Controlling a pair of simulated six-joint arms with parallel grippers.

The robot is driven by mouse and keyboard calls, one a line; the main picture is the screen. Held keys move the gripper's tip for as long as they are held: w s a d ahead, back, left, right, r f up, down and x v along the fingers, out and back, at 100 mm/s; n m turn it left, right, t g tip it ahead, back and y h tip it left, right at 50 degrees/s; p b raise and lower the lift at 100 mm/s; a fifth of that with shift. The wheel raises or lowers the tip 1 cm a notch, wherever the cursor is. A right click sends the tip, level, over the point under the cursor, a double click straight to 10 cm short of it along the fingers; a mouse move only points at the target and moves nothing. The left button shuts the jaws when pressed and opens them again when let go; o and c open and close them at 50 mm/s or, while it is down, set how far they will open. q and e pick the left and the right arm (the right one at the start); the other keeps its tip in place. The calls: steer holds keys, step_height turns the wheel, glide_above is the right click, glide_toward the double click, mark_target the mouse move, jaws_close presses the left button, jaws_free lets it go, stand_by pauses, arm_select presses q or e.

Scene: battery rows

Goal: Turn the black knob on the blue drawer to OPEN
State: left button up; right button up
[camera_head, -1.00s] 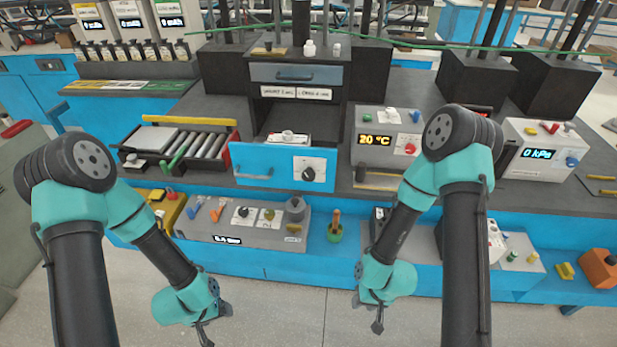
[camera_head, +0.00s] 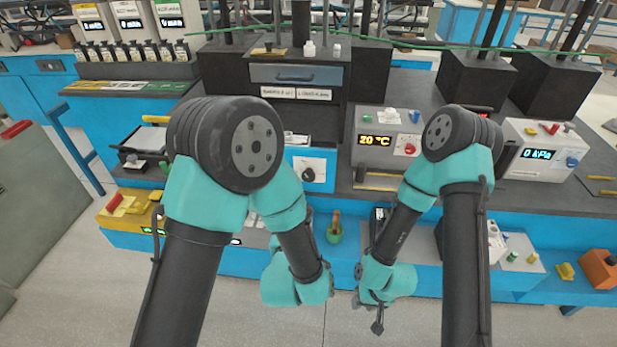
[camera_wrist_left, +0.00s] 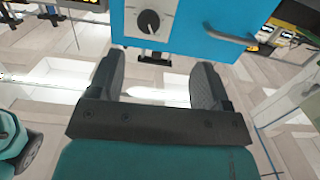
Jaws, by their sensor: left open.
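The blue drawer (camera_head: 310,152) stands pulled out from the grey housing, its left part hidden behind my left arm. On its white label plate is the black knob (camera_head: 308,174). My right gripper (camera_head: 368,314) hangs low at the front, apart from the drawer.
A grey heater box (camera_head: 380,150) reading 20 °C stands right of the drawer. A pressure box (camera_head: 540,150) stands farther right. Free floor lies in front of the bench.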

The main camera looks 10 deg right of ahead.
mark_target(308, 178)
arm_select(q)
steer(key=shift+s+d+r+t, duration=0.2)
steer(key=shift+d+r, duration=0.15)
steer(key=shift+r, duration=0.1)
steer(key=shift+s+d+r+t, duration=0.15)
steer(key=shift+d+r+t, duration=0.05)
steer(key=shift+d+r, duration=0.2)
steer(key=x, duration=1.7)
steer(key=shift+w, duration=0.2)
steer(key=shift+c, duration=0.4)
steer(key=c, duration=0.8)
